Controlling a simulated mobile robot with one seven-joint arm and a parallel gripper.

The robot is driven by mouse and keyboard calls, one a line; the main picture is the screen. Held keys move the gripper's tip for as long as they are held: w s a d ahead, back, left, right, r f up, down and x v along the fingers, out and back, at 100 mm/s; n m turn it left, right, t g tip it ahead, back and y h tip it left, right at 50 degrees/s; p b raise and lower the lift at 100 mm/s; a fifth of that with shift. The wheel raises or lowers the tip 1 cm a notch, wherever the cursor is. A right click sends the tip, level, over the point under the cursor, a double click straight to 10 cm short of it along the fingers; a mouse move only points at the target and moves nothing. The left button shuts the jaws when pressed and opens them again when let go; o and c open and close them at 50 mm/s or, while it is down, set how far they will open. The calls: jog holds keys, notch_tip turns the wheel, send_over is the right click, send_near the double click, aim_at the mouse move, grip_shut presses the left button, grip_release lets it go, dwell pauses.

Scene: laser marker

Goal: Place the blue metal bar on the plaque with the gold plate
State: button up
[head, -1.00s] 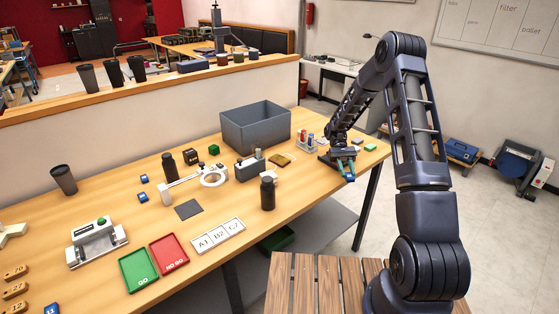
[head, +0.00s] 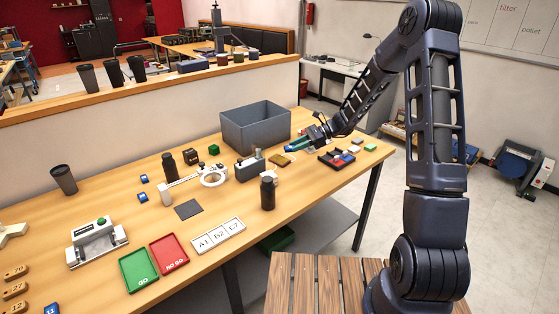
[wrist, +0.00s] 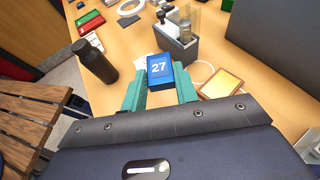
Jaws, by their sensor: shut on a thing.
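The blue metal bar, marked 27 (wrist: 160,70), is between the teal fingertips of my gripper (wrist: 160,90), which is shut on it. In the head view my gripper (head: 300,144) is above the table, just right of the grey bin. The plaque with the gold plate (wrist: 222,84) lies on the table to the right of the bar in the wrist view. In the head view the plaque (head: 280,160) is just below and left of my gripper. The bar appears apart from the plaque.
A black bottle (wrist: 96,60) is to the left. The large grey bin (head: 256,125) stands behind the plaque. A dark tray with coloured pieces (head: 337,157) is to the right.

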aim_at(285, 160)
jog(key=w+a+r+m+t, duration=0.6)
jog(key=w+r+m+t, duration=0.2)
jog(key=r+t, duration=0.1)
notch_tip(285, 160, down, 20)
jog(key=shift+d+r, duration=0.15)
dwell(0.4)
jog(key=o, duration=1)
